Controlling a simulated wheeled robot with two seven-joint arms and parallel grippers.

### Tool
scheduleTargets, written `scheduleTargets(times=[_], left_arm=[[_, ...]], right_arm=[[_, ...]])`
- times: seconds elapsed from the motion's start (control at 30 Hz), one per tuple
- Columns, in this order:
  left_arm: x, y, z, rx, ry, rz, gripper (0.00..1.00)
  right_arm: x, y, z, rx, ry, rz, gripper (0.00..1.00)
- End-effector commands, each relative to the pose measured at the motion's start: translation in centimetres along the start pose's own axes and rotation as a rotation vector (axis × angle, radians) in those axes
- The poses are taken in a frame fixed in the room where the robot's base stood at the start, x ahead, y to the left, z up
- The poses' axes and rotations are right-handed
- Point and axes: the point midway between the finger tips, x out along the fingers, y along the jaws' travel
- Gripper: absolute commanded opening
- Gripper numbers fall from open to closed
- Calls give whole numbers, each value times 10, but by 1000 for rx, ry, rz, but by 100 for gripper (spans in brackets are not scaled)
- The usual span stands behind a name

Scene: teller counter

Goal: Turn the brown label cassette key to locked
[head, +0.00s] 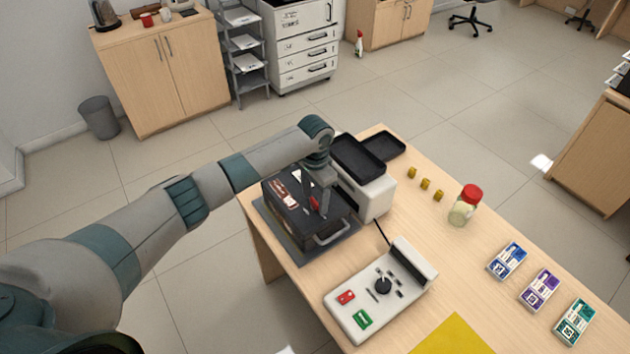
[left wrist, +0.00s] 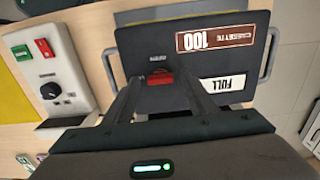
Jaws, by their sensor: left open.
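The dark cassette (head: 283,212) lies on a grey mat on the table, with a brown label (head: 281,191) on its top. In the left wrist view the brown label (left wrist: 215,39) reads 100 and a white FULL label sits beside it. A red key (head: 313,203) stands on the cassette top; it also shows in the left wrist view (left wrist: 160,77). My left gripper (head: 319,207) is over the cassette, open, with one finger on each side of the key. A gap shows beside the key in the left wrist view. My right gripper is out of view.
A white machine with black trays (head: 377,195) stands close behind the cassette. A white control box (head: 375,312) with a black knob sits in front, to the right. A red-lidded jar (head: 463,209), several small yellow pieces and colored packs lie further right.

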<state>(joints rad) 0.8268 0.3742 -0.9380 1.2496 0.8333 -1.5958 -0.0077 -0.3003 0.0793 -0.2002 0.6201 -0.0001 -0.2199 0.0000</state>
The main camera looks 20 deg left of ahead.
Motion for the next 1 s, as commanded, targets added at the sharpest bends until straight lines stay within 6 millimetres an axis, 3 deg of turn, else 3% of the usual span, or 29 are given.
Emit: scheduleTargets(times=[0.27,1.0], left_arm=[[-23,-1,-1,0,4,-2,52],[-158,-1,-1,0,3,-2,52]], right_arm=[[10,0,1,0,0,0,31],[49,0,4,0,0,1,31]])
